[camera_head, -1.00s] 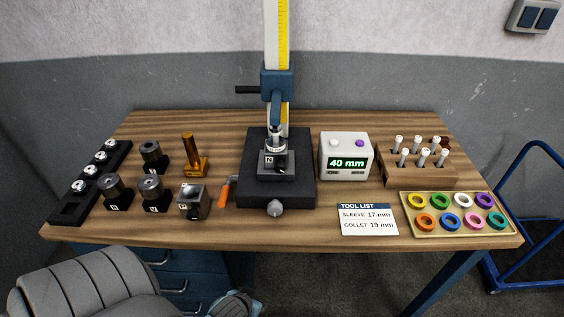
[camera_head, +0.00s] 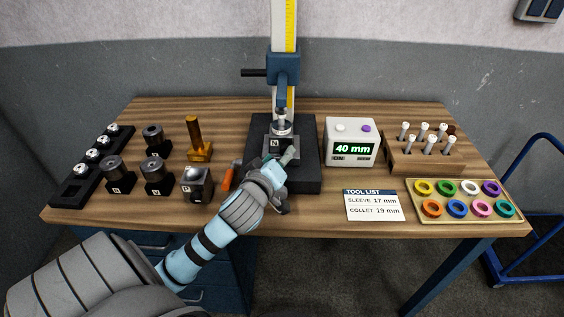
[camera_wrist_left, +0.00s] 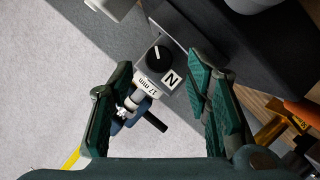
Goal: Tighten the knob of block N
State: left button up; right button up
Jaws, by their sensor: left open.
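I cannot tell any contact. The right gripper is out of view.
Left of the base are an orange-handled tool (camera_head: 228,178), another block (camera_head: 196,184), a brass stand (camera_head: 198,150) and several dark holders. Right of it are the display box (camera_head: 351,143) reading 40 mm, the tool list card (camera_head: 373,205), a pin rack and a ring tray.

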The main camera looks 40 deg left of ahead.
pick_arm(q)
jog(key=shift+x, duration=1.15)
jog(key=shift+r, duration=0.1)
jog(key=shift+c, duration=0.5)
